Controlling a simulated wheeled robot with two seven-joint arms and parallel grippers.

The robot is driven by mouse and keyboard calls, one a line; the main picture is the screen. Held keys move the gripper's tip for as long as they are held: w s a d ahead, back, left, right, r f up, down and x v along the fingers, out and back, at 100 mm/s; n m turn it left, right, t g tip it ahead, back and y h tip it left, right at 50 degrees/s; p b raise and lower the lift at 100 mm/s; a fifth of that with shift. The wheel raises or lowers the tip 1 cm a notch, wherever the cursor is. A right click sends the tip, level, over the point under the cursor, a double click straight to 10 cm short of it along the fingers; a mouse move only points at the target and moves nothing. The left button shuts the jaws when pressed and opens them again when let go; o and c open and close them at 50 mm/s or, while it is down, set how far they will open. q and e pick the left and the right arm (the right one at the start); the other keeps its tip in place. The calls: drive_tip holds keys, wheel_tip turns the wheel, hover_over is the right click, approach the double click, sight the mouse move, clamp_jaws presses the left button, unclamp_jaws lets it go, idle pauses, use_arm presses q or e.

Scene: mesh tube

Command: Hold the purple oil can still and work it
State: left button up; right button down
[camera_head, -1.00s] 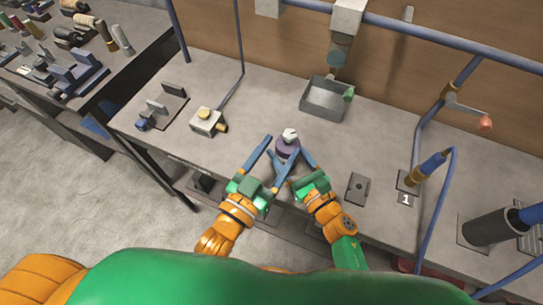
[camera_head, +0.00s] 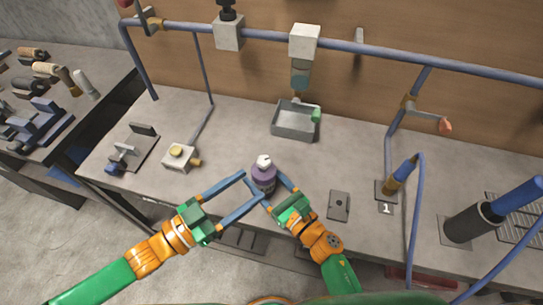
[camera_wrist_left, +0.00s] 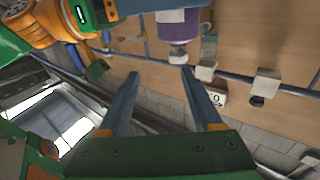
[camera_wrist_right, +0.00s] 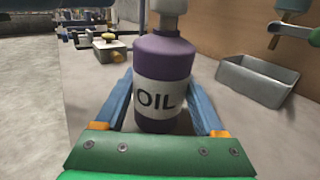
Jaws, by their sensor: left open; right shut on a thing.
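The purple oil can (camera_head: 263,178) stands upright on the grey workbench, with a white pump cap and a white label reading OIL. In the right wrist view the can (camera_wrist_right: 163,65) fills the middle, between the blue fingers of my right gripper (camera_wrist_right: 163,110). My right gripper (camera_head: 272,188) is shut on the can's body from the front right. My left gripper (camera_head: 250,188) is open, its fingers pointing toward the can's left side. In the left wrist view the can (camera_wrist_left: 178,27) shows beyond the fingertips of my left gripper (camera_wrist_left: 188,75), and nothing is between them.
A grey metal tray (camera_head: 295,122) stands behind the can under a wall spout. A valve box (camera_head: 180,157) and a clamp plate (camera_head: 133,148) are at left. A small plate (camera_head: 339,205), a blue-handled tool (camera_head: 401,173) and a dark cylinder (camera_head: 470,222) are at right.

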sight(269, 159)
use_arm(q)
drive_tip(key=w+d, duration=0.3)
drive_tip(key=w, duration=0.1)
drive_tip(key=w+d, duration=0.4)
drive_tip(key=shift+w, duration=0.15)
drive_tip(key=shift+d, duration=0.1)
clamp_jaws()
